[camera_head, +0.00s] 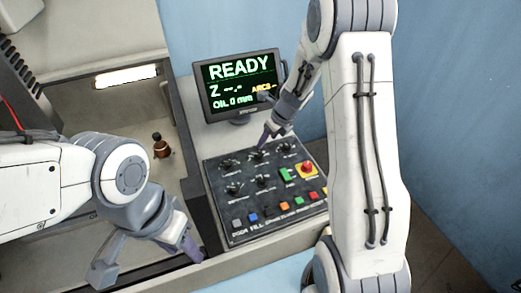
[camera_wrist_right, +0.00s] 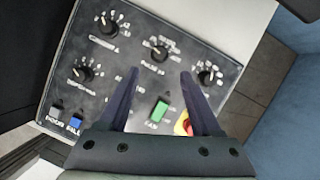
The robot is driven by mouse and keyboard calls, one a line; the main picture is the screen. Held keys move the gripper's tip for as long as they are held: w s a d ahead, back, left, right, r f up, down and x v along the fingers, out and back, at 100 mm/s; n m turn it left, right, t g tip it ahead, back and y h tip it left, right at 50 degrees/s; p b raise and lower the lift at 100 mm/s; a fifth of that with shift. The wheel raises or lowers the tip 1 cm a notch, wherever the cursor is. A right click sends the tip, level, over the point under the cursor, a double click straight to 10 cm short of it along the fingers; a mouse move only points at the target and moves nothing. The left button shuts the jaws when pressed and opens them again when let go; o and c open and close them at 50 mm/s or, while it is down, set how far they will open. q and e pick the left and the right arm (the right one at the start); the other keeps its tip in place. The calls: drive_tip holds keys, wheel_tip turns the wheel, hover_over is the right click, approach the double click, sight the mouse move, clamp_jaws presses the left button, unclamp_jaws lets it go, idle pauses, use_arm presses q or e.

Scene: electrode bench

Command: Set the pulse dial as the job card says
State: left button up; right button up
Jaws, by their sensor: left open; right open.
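The pulse dial (camera_head: 258,156) appears to be the middle black knob of the top row on the dark control panel (camera_head: 215,210). In the right wrist view, this knob (camera_wrist_right: 160,51) lies ahead of and between my right fingertips, with a blurred label below it. My right gripper (camera_wrist_right: 158,74) is open and empty, apart from the knob as far as I can tell. In the head view it (camera_head: 266,141) hangs over the panel's top row. My left gripper (camera_head: 148,260) is open and empty at the lower left, clear of the panel. No job card is visible.
Other knobs flank it, left (camera_wrist_right: 108,25) and right (camera_wrist_right: 207,75). A green switch (camera_head: 286,175), a red stop button (camera_head: 307,169) and several coloured buttons sit lower. The monitor (camera_head: 240,84) behind reads READY. A small brown object (camera_head: 160,147) stands in the tank at left.

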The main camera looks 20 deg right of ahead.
sight(259, 154)
drive_tip(key=b+x, duration=0.1)
drive_tip(key=x, duration=0.9)
drive_tip(key=shift+f, duration=0.15)
clamp_jaws()
